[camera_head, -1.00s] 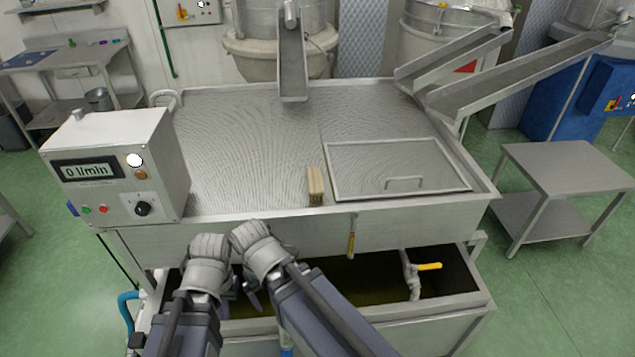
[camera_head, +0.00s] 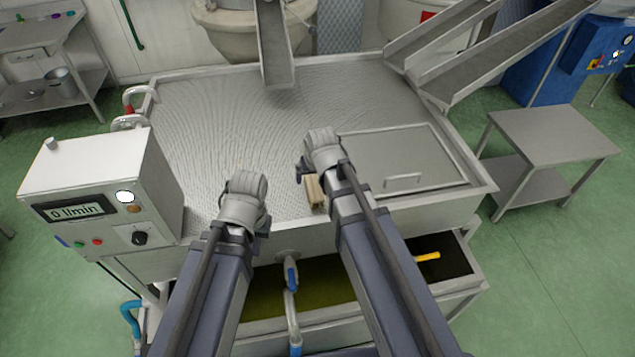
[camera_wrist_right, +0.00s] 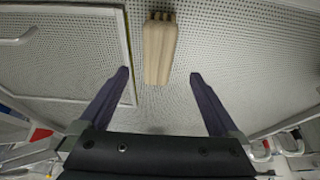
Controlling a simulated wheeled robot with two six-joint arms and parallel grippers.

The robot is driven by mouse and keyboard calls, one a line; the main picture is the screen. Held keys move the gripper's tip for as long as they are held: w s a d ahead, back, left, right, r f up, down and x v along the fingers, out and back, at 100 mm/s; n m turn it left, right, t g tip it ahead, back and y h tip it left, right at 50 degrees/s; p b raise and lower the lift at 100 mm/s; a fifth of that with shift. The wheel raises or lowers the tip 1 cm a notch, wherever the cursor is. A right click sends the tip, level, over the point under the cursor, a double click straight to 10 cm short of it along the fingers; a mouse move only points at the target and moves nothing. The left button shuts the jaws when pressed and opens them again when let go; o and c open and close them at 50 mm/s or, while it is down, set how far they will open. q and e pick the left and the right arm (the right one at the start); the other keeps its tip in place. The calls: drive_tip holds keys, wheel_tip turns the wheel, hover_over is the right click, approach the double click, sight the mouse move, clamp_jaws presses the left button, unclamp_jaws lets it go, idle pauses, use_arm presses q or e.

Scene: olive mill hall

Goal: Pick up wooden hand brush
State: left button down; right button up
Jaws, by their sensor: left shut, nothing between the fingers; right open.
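The wooden hand brush (camera_head: 313,191) lies on the perforated metal top near its front edge, left of the hatch, partly hidden by my right arm in the head view. In the right wrist view the brush (camera_wrist_right: 159,50) is a pale wooden block with dark bristles at its far end. My right gripper (camera_wrist_right: 160,75) is open, its two dark fingers on either side of the brush's near end, not touching it. In the head view my right gripper (camera_head: 304,170) is over the brush. My left gripper (camera_head: 262,232) is shut and empty at the front edge, left of the brush.
The steel tank top (camera_head: 220,130) is clear to the left. A hatch lid with a handle (camera_head: 400,160) lies right of the brush. A control box (camera_head: 105,190) stands at the left front. Metal chutes (camera_head: 275,45) come down at the back. A side table (camera_head: 550,135) stands at right.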

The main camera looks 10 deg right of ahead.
sight(314, 185)
drive_tip(key=shift+b+x, duration=1.15)
drive_tip(key=shift+x, duration=0.35)
drive_tip(key=shift+r, duration=0.1)
drive_tip(key=b+x, duration=0.4)
drive_tip(key=x, duration=0.1)
drive_tip(key=shift+d+b, duration=0.15)
drive_tip(key=shift+b, duration=0.25)
drive_tip(key=shift+s, duration=0.1)
drive_tip(key=shift+c, duration=0.5)
clamp_jaws()
